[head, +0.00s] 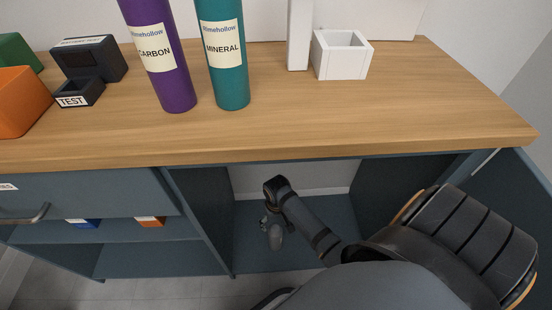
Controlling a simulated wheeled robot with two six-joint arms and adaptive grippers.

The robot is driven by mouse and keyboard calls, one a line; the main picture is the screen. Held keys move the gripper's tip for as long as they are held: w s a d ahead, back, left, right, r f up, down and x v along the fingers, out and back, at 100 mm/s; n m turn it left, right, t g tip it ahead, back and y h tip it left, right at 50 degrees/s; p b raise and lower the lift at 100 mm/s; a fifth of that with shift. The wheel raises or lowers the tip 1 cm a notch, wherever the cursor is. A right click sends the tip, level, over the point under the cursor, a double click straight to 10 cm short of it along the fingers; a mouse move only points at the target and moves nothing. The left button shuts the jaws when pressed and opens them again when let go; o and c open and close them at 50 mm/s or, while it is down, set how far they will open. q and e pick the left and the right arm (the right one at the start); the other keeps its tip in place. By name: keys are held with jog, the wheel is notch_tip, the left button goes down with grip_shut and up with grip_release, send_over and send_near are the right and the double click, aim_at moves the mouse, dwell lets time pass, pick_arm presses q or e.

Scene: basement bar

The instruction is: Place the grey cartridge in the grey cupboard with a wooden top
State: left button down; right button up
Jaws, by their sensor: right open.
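The grey-blue cupboard (211,205) under the wooden top (330,120) stands open in the head view. Its door (525,210) is swung out at the right. My right arm reaches in from the lower right, and my right gripper (271,235) hangs inside the open compartment, above its floor. The gripper is open. A small grey shape shows at its fingers; I cannot tell whether it is a finger or the grey cartridge. No grey cartridge is clearly visible elsewhere. My left gripper is not in view.
On the wooden top stand a purple CARBON cartridge (163,65), a teal MINERAL cartridge (222,65), a white open box (341,62), a black TEST holder (80,92) and an orange block (20,104). A drawer (100,195) and shelf are left of the compartment.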

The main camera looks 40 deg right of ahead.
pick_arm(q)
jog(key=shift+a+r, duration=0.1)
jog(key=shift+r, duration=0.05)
pick_arm(e)
jog(key=shift+r, duration=0.25)
jog(key=s+a+r+n+t, duration=0.1)
jog(key=s+a+r, duration=0.1)
jog(key=s, duration=0.3)
jog(key=s+a+r+n+t, duration=0.1)
jog(key=s+r, duration=0.3)
jog(key=s, duration=0.2)
jog(key=shift+s+a+r+t+y, duration=0.15)
jog(key=shift+a+r+t+y, duration=0.15)
jog(key=shift+a+y, duration=0.1)
pick_arm(q)
jog(key=shift+p, duration=0.5)
pick_arm(e)
jog(key=shift+d, duration=0.15)
